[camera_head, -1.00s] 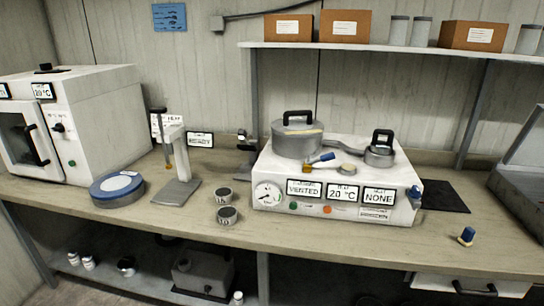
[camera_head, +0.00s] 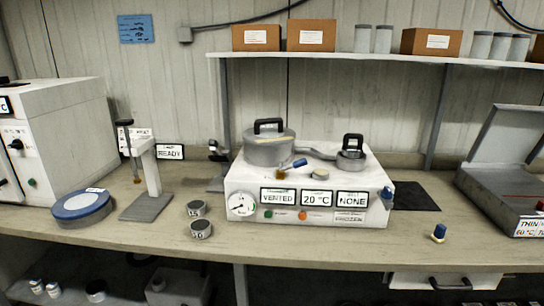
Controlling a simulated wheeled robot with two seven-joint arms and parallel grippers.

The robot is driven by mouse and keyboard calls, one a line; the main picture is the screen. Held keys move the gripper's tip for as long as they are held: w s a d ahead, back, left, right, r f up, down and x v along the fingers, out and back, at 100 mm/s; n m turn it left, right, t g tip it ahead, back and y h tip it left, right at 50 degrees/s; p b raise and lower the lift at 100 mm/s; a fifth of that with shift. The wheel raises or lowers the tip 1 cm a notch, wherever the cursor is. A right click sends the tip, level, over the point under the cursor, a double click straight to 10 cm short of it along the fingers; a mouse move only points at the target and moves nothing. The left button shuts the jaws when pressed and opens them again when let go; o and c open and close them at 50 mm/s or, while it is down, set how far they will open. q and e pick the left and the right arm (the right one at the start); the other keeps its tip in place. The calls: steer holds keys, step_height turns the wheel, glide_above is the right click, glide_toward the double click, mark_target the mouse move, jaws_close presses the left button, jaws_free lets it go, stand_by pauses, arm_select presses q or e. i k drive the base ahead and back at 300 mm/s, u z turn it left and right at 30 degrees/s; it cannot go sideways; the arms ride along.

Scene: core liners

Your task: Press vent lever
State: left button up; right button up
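A white machine (camera_head: 370,205) stands on the bench, with displays reading VENTED (camera_head: 278,196), 20 °C (camera_head: 316,198) and NONE (camera_head: 351,200). A small lever with a blue handle (camera_head: 299,163) and a brass-coloured end lies across its top, in front of a grey lidded pot (camera_head: 268,149); it looks like the vent lever. A smaller round pan with a black handle (camera_head: 351,158) is to its right. A round gauge (camera_head: 241,204) and green and orange buttons are on the front. A blue knob (camera_head: 387,193) is at the right side. Neither gripper is in view.
Two small tins (camera_head: 200,229), a blue-lidded round container (camera_head: 82,206) and a grey stand (camera_head: 147,206) are to the left. A small blue-topped piece (camera_head: 438,233) and an open grey case (camera_head: 500,190) are to the right. A shelf (camera_head: 340,57) with boxes hangs above.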

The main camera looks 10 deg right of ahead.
mark_target(301, 162)
steer(key=k, duration=0.65)
steer(key=z, duration=0.35)
steer(key=i, duration=1.5)
steer(key=u, duration=0.5)
